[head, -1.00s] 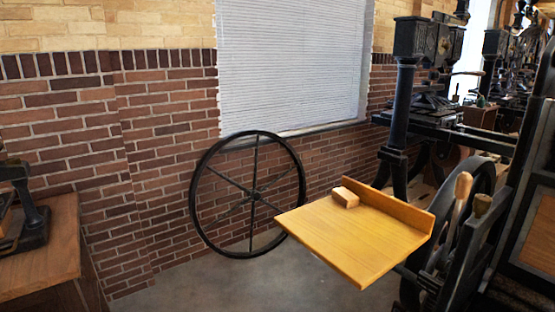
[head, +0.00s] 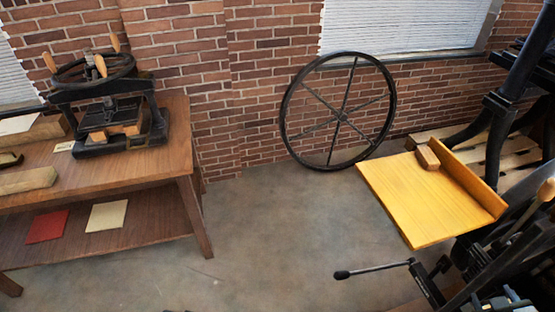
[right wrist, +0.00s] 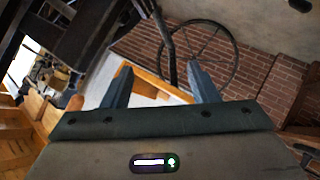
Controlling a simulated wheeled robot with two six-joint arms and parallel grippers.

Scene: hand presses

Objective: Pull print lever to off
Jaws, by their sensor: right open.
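A black lever with a dark knob (head: 342,274) sticks out to the left from the press at the lower right of the head view. My left gripper is not in view.
A yellow wooden board (head: 415,205) with a small block (head: 428,158) juts from the press. A spoked black wheel (head: 338,112) leans at the brick wall. A wooden table (head: 150,165) with a small hand press (head: 100,95) stands left. The floor between is clear.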

